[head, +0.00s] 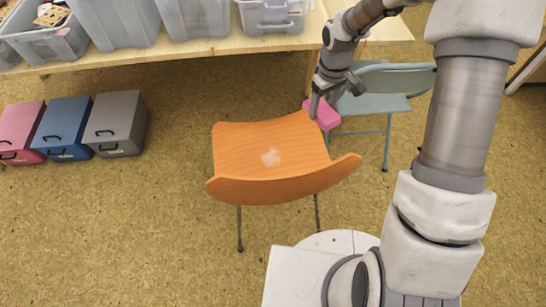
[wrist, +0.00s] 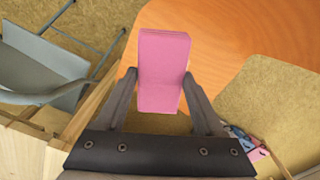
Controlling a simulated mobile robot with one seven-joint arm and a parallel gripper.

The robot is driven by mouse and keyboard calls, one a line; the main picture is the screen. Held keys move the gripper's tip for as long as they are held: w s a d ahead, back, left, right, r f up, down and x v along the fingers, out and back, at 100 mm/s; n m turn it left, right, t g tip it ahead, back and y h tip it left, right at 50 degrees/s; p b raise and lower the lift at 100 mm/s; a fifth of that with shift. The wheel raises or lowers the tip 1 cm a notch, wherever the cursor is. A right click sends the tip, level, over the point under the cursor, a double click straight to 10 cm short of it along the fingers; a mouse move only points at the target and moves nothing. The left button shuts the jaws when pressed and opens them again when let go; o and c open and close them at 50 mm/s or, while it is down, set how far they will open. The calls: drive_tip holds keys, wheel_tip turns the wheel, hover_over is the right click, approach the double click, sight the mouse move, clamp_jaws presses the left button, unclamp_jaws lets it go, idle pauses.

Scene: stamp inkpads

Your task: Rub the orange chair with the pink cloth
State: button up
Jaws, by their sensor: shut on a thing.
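My gripper (head: 316,103) is at the chair's right edge, shut on the pink cloth (head: 325,113). In the wrist view the pink cloth (wrist: 163,70) is a folded block between the two fingers. It overlaps the chair's edge in that view. I cannot tell whether it touches the chair.
A grey-green folding chair (head: 375,95) stands just right of my gripper. A wooden table (head: 150,55) with plastic bins (head: 190,15) runs along the back. Pink (head: 20,128), blue (head: 62,125) and grey (head: 115,120) boxes sit on the floor at left. Floor around the orange chair's left is clear.

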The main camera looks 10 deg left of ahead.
drive_tip(key=s+a+f+n+b, duration=0.1)
drive_tip(key=a+f+n+b, duration=0.5)
drive_tip(key=f, duration=0.6)
drive_tip(key=a+f+n+b, duration=0.45)
drive_tip(key=a+f, duration=0.25)
drive_tip(key=f, duration=0.6)
drive_tip(key=b, duration=0.3)
hover_over(274, 166)
drive_tip(key=shift+n, duration=0.45)
drive_tip(key=shift+s+a+f, duration=0.1)
drive_tip(key=shift+f, duration=2.65)
drive_tip(key=shift+f+b, duration=0.9)
drive_tip(key=shift+f, duration=0.1)
